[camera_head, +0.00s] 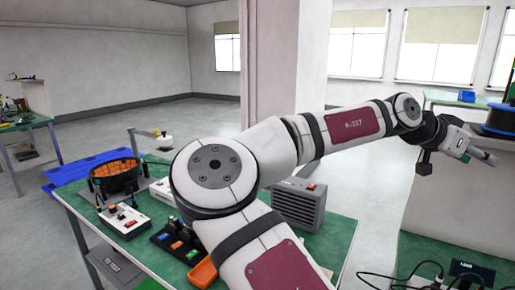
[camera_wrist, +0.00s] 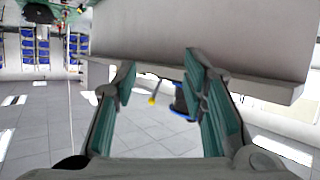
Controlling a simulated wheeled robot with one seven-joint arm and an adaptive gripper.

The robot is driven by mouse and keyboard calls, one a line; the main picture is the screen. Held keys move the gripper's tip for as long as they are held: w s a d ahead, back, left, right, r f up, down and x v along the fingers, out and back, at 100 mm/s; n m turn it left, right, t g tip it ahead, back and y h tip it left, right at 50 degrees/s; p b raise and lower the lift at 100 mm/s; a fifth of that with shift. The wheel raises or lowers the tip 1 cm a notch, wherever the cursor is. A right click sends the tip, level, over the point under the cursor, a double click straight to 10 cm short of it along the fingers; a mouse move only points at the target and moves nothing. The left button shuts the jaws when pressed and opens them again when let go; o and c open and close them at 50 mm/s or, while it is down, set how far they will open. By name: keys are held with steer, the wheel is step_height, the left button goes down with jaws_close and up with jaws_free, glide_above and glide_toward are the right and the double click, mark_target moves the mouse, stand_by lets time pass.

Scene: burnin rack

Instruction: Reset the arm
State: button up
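My arm reaches across the head view from the lower middle to the right, bent at the elbow. My gripper (camera_head: 484,157) is at the far right of the head view, in the air beside a white partition and near a dark spool. In the wrist view my gripper (camera_wrist: 160,75) shows two fingers with teal pads standing well apart. Nothing is between the pads at close range; the floor and a distant blue-and-black object show through the gap.
A green-topped bench (camera_head: 340,238) below my arm holds a grey box (camera_head: 300,205), a round black tray (camera_head: 117,175) with orange contents, a switch box (camera_head: 125,218) and an orange bin (camera_head: 203,274). A second green bench (camera_head: 415,254) with cables is at right. A dark spool (camera_head: 498,120) stands near my gripper.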

steer(key=s+d+f+y, duration=0.1)
steer(key=s+f+y, duration=0.4)
steer(key=f, duration=0.7)
steer(key=s+a+f+n+y+p, duration=0.1)
steer(key=s+a+f+n+y, duration=0.2)
steer(key=a+f+y, duration=0.45)
steer(key=s+a+r+n+t+y+p, duration=0.1)
steer(key=s+a+r+n, duration=0.15)
steer(key=a, duration=0.65)
steer(key=s+a+r+n+t+y, duration=0.15)
steer(key=a+n, duration=0.25)
steer(key=a, duration=0.5)
steer(key=s+a+r+n+t+h+p, duration=0.1)
steer(key=s+a+r+n, duration=0.6)
steer(key=s, duration=0.4)
steer(key=shift+s+a+r+t+h, duration=0.3)
steer(key=shift+a+r, duration=0.2)
steer(key=shift+r, duration=0.45)
